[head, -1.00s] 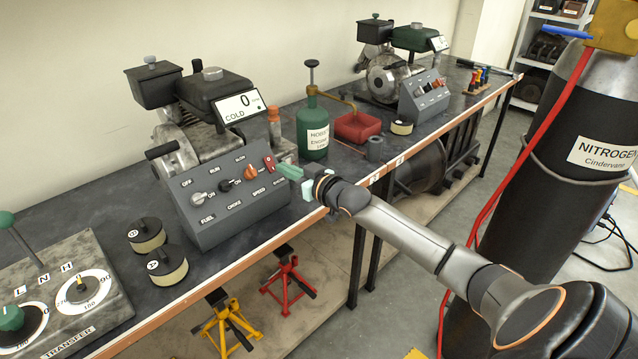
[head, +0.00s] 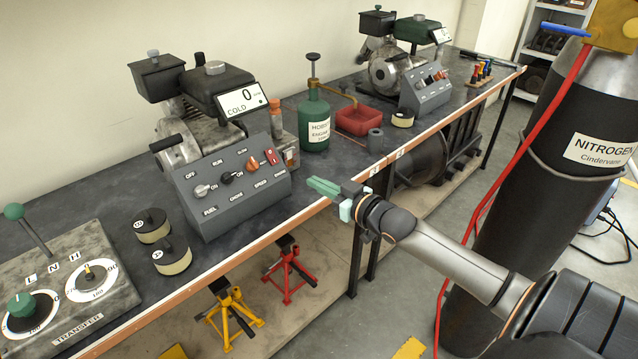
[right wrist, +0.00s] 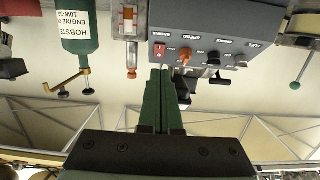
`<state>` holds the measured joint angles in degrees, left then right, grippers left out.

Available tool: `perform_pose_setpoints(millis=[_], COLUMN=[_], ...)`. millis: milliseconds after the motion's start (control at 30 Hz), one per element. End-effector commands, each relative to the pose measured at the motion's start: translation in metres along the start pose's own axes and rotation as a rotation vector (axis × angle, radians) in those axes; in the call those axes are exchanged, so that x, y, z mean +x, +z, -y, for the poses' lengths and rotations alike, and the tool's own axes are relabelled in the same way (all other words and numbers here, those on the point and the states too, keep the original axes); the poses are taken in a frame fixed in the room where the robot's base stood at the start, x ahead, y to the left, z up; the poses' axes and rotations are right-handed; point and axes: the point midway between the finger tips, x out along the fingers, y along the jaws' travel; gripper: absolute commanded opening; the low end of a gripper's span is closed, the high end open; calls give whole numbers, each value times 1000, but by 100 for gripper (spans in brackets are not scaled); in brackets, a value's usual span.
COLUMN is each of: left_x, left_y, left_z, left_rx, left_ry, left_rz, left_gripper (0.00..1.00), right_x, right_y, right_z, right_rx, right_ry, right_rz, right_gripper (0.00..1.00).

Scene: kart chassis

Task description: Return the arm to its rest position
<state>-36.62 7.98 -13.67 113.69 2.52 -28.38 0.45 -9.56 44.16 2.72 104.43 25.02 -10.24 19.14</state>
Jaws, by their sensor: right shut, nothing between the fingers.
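My right gripper (head: 325,188) is shut and empty, its green fingers together over the front edge of the bench. It points left toward the grey control panel (head: 238,208) but is apart from it. In the right wrist view its fingers (right wrist: 164,100) lie close together, below the upside-down panel (right wrist: 205,38) with its red switch, orange knob and black knob. My left gripper is in neither view.
The workbench (head: 330,175) carries an engine with a display reading COLD 0 (head: 242,102), a green oil bottle (head: 314,122) and a red container (head: 358,120). A tall nitrogen cylinder (head: 520,210) with a red hose stands at right. Jack stands (head: 232,310) sit below the bench.

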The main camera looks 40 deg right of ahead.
Motion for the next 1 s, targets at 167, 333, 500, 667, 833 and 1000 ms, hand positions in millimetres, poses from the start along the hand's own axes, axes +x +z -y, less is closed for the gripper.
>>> perform_pose_setpoints(millis=[167,333,500,667,833,1000], left_x=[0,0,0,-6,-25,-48], left_y=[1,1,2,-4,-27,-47], left_z=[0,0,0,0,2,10], left_rx=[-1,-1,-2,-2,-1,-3], left_ry=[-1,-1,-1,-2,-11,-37], left_rz=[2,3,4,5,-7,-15], left_gripper=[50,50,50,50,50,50], right_x=[0,0,0,-6,-41,-109], right_y=[0,0,0,13,77,141], right_z=[0,0,0,10,62,144], right_rx=[1,1,1,5,10,8], right_ry=[0,0,0,-4,-27,-71], right_rz=[-1,0,0,34,197,403], right_gripper=[0,0,0,0,0,0])
